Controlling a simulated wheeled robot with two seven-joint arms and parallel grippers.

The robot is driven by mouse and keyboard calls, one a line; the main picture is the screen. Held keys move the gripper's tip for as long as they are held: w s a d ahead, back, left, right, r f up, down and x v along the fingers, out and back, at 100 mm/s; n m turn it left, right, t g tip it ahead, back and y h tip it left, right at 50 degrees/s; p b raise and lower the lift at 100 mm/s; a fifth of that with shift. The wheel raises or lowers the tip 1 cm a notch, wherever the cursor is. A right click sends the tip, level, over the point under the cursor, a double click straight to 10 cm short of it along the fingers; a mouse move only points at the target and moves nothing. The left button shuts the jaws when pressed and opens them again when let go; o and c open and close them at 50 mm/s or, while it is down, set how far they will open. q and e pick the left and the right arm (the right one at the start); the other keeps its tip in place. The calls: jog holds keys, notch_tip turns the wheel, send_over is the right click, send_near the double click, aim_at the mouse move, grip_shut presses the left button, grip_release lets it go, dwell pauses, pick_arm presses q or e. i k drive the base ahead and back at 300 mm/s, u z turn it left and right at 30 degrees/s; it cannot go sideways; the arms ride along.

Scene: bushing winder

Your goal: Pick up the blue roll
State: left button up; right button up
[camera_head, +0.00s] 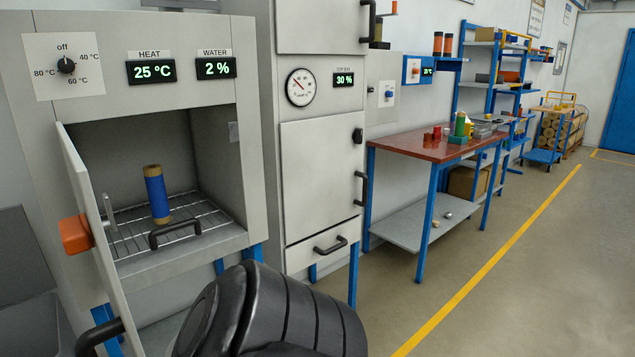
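The blue roll (158,197) stands upright on a wire rack (190,232) inside the open oven-like cabinet on the left. It has a blue wrap around the middle and tan ends at top and bottom. A black handle (175,234) is at the front edge of the rack, just in front of the roll. The cabinet door (92,240) is swung open to the left. A dark, ribbed part of my own arm fills the bottom middle of the view. Neither gripper's fingers can be seen.
A grey cabinet (323,180) with a gauge and closed doors stands right of the oven. A red-topped table (420,145) with blue legs holds small coloured parts further right. Blue shelves (490,70) stand beyond. The floor (520,270) at right is clear, with a yellow line.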

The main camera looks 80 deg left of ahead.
aim_at(153, 176)
jog(key=u, duration=3.6)
jog(key=i, duration=0.4)
jog(key=z, duration=0.05)
jog(key=k, duration=0.9)
jog(key=z, duration=1.5)
jog(key=i, duration=1.25)
jog(key=u, duration=3.05)
jog(key=i, duration=0.25)
jog(key=z, duration=0.1)
